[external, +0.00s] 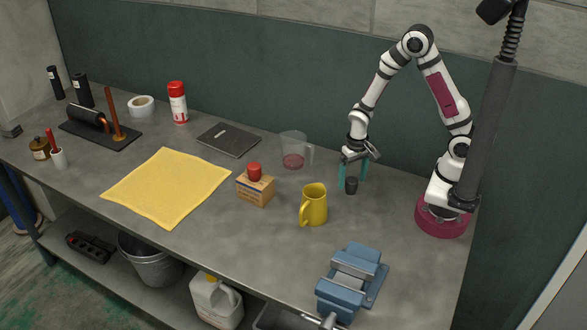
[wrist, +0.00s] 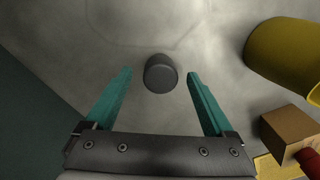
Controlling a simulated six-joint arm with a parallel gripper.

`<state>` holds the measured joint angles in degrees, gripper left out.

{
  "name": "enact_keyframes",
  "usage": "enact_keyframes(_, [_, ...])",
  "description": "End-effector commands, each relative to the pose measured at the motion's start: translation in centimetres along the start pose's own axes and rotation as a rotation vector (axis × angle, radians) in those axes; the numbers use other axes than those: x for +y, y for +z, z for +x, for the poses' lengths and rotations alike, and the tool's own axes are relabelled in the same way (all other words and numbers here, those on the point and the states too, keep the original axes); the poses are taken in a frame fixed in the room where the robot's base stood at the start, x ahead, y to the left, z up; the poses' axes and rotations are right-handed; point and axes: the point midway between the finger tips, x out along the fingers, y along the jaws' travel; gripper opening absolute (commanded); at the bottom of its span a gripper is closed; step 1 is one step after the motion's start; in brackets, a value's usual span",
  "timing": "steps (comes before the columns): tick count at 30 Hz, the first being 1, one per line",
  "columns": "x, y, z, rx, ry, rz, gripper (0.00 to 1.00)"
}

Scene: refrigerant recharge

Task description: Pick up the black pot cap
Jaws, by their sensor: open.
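The black pot cap (external: 351,186) is a small dark cylinder standing on the grey workbench, to the right of and behind the yellow mug. In the wrist view the cap (wrist: 160,73) lies ahead of and between the fingertips, with bench showing on both sides of it. My gripper (external: 352,175) has teal fingers and is open and empty, low over the bench at the cap. In the wrist view my gripper (wrist: 158,73) has its fingers spread wider than the cap, and neither finger touches it.
The yellow mug (external: 314,205) stands to the left in front, with the cardboard box (external: 255,190) and its red cap (external: 254,172) beyond it. A clear measuring jug (external: 293,150) stands to the left of my gripper. A blue vise (external: 350,285) sits at the front edge.

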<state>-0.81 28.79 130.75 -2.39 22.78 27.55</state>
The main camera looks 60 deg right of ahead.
Motion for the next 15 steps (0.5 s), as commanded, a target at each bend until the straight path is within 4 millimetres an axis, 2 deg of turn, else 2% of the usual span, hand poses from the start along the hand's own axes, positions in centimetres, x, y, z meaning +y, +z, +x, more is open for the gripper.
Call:
enact_keyframes(3, [0.0, 0.02, 1.39, 0.0, 0.0, -0.001, 0.88])
enact_keyframes(9, [-0.04, -0.04, 1.49, 0.002, -0.001, -0.001, 0.88])
enact_keyframes(11, [-0.04, -0.04, 1.48, 0.002, -0.001, -0.001, 0.79])
enact_keyframes(15, [-0.03, -0.03, 1.47, 0.002, -0.001, -0.001, 0.54])
